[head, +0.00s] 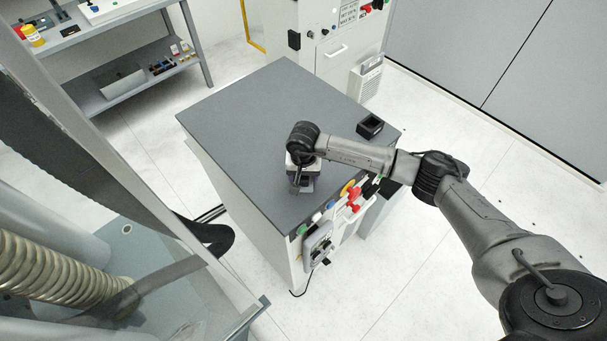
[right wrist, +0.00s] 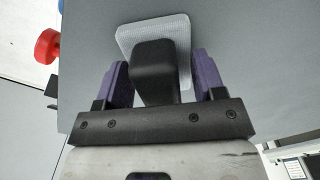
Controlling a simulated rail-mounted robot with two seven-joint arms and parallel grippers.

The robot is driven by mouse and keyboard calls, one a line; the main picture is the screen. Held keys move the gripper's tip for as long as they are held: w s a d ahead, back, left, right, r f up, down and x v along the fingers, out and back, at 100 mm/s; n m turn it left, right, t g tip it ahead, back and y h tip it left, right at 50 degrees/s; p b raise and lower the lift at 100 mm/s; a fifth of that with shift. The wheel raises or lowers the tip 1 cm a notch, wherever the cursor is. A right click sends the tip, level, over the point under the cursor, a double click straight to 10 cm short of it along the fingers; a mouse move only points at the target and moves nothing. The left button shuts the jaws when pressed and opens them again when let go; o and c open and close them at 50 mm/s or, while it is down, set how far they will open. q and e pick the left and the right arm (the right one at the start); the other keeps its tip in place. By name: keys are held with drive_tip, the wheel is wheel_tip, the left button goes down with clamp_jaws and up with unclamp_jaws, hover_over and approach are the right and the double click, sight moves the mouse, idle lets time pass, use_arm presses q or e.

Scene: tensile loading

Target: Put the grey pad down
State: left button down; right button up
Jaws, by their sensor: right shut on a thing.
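The grey pad (right wrist: 178,31) is a light, rounded square with a fine woven texture and a black block-like handle (right wrist: 155,70). My right gripper (right wrist: 161,75) has its two purple fingers on either side of that handle, shut on it. In the head view my right gripper (head: 301,183) points down low over the dark grey top of the cabinet (head: 250,110), near its front edge. The pad is largely hidden under the gripper there. I cannot tell whether the pad touches the top. My left gripper is not in view.
A small black open box (head: 369,126) stands at the right corner of the top. Red, blue and green knobs (head: 352,194) stick out from the cabinet front. The back and left of the top are clear. A machine (head: 335,45) stands behind, a shelf (head: 135,80) at back left.

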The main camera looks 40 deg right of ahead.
drive_tip(key=o, duration=0.9)
drive_tip(key=shift+c, duration=0.2)
